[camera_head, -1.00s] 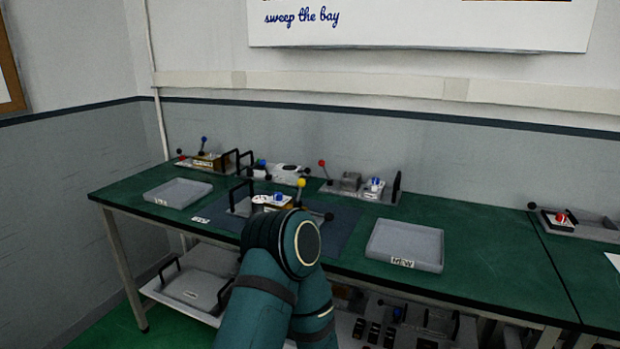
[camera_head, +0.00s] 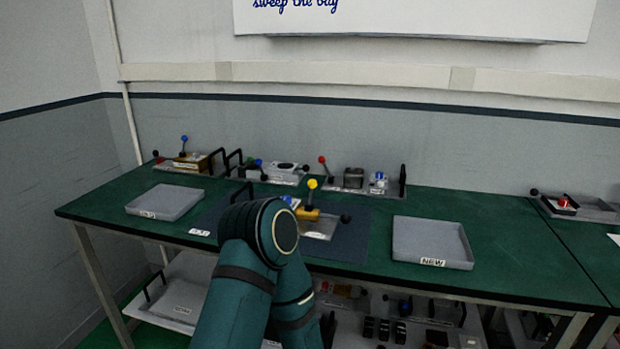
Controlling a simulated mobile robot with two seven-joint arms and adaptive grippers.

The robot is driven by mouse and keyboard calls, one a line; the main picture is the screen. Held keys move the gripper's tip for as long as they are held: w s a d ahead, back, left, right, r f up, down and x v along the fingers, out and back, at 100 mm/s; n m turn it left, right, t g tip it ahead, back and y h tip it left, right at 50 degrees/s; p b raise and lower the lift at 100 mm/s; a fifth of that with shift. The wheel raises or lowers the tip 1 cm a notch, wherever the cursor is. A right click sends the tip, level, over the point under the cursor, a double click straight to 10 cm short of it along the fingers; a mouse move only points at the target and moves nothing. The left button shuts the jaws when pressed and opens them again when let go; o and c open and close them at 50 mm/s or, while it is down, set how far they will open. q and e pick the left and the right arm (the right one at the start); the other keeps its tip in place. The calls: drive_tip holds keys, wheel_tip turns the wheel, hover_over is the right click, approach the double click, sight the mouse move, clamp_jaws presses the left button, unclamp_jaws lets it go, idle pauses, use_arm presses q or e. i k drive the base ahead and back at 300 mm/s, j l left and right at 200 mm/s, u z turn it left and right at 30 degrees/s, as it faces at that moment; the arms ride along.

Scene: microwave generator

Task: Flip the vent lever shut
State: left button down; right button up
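A unit lies on the dark mat (camera_head: 348,245) in the middle of the green bench. It has an upright lever with a yellow ball (camera_head: 312,184), a brass-coloured block (camera_head: 308,213), a grey plate (camera_head: 320,229) and a black ball (camera_head: 346,218) at its right. A blue part (camera_head: 288,200) and a black handle show at its left. My teal arm covers its front left. I cannot tell which lever is the vent lever. Neither gripper shows; any hand beyond the arm is hidden.
A grey tray (camera_head: 132,211) stands at left and a tray marked NEW (camera_head: 470,265) at right. Similar units with blue (camera_head: 184,139) and red (camera_head: 322,160) ball levers line the back. Another red-knobbed unit (camera_head: 563,202) is at far right. A lower shelf holds more parts.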

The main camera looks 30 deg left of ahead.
sight(312, 183)
drive_tip(key=j, duration=0.75)
drive_tip(key=k+j, duration=0.15)
drive_tip(key=j, duration=0.65)
